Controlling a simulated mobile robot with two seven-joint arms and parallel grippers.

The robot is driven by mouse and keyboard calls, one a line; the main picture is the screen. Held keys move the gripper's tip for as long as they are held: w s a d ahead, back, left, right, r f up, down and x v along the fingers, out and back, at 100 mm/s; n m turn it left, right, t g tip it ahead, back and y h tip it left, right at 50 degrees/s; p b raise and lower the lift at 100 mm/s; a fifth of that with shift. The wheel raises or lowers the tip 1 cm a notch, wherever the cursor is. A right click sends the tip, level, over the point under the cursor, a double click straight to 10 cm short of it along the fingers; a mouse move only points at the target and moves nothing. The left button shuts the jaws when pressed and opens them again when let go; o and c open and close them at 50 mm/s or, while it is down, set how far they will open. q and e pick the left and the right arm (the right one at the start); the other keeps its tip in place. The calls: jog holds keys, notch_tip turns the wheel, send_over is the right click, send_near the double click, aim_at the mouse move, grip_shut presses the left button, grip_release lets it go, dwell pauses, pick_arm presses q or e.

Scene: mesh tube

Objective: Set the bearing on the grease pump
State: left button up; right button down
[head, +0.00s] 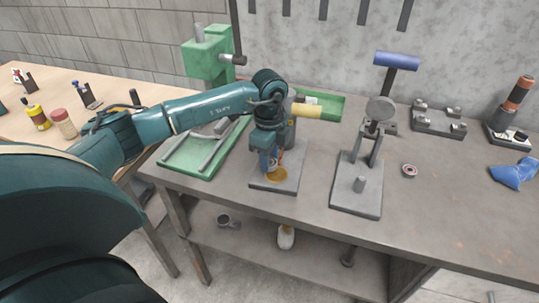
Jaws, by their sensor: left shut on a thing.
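The grease pump stands on a grey base plate (262,184) near the middle of the bench, with a yellowish round seat (277,175) low at its front and a pale yellow handle (306,111) pointing right. My left gripper (268,166) points down just above the seat. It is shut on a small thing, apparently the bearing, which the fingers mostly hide. I cannot tell whether it touches the seat. A small ring, like a bearing with a reddish band (409,170), lies flat on the bench to the right. My right gripper is not in view.
A press with a blue handle (397,61) stands right of the pump. A green tray (205,160) lies left, and a green machine (208,58) stands behind. A grey fixture block (438,120) and a blue cloth (514,174) are at the right. The bench's front right is clear.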

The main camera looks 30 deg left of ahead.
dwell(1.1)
pick_arm(q)
jog(key=shift+f, duration=0.15)
dwell(0.5)
jog(key=shift+f, duration=0.2)
jog(key=shift+f, duration=0.25)
jog(key=shift+f+b, duration=0.25)
jog(key=shift+b, duration=0.1)
dwell(0.4)
jog(key=o, duration=1.1)
